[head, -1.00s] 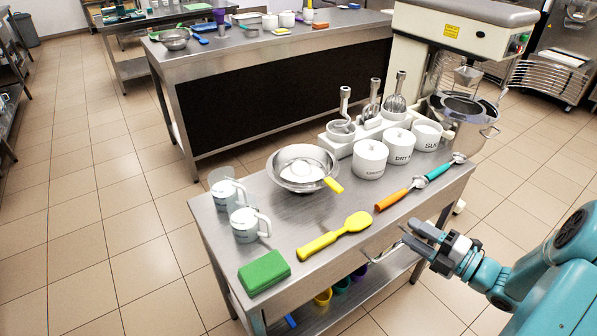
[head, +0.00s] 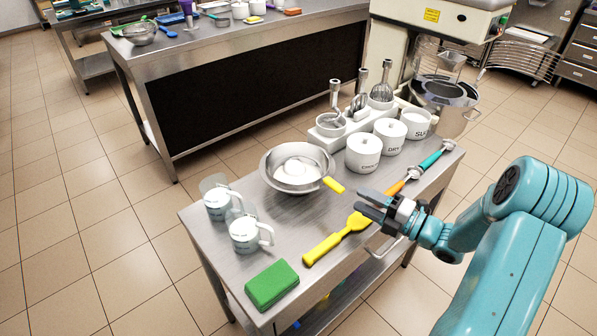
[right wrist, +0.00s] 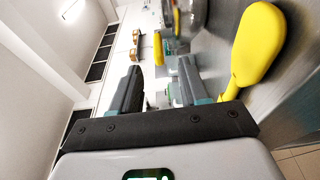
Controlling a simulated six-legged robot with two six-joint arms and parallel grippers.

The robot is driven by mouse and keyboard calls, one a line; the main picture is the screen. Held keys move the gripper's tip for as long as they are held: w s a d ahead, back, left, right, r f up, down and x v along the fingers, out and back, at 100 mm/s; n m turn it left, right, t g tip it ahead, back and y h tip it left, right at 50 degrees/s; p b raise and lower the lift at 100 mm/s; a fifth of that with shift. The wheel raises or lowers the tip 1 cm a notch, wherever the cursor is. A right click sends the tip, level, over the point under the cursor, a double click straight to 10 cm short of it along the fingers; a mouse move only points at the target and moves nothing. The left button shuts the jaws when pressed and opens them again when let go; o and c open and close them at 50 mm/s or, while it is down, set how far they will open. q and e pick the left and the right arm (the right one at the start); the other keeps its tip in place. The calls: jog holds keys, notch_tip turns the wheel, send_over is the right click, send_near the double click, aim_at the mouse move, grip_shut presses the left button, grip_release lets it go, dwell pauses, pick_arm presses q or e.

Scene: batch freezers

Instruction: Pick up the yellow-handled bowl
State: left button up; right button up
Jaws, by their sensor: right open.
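The yellow-handled bowl (head: 270,178) is a steel bowl standing upright on the steel table, with white contents inside. Its yellow handle (head: 334,185) points right and toward the front. My right gripper (head: 366,203) is open and empty, to the right of and in front of the handle, apart from it. My left gripper is not in view.
Two measuring jugs (head: 243,233) stand left of the bowl, and a green sponge (head: 271,284) lies at the front. White canisters (head: 363,154) and a utensil holder (head: 328,131) stand behind. Scoops with orange and teal handles (head: 431,160) lie along the right edge.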

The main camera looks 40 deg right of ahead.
aim_at(335, 183)
jog(key=x, duration=0.3)
jog(key=shift+w, duration=0.2)
jog(key=p+x, duration=0.2)
jog(key=x, duration=0.3)
jog(key=shift+w+a+r, duration=0.1)
jog(key=shift+w, duration=0.2)
grip_shut()
jog(key=shift+r, duration=0.1)
